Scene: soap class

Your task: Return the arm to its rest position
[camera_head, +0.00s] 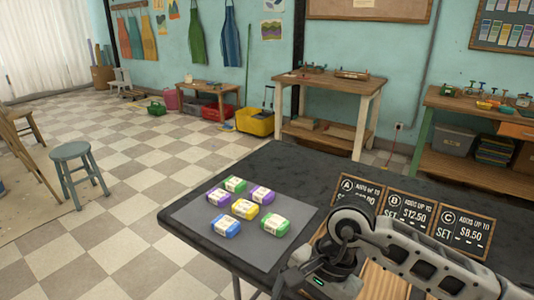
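My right arm comes in from the lower right of the head view and reaches over the front part of the dark table (285,160). My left arm and gripper are not in view.
Three wood-framed price signs stand on the table behind my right arm: A (357,193), B (408,210) and C (456,228). A wooden board (383,284) lies under the arm. A stool (78,165) and workbenches (335,85) stand farther off. The table's back left is clear.

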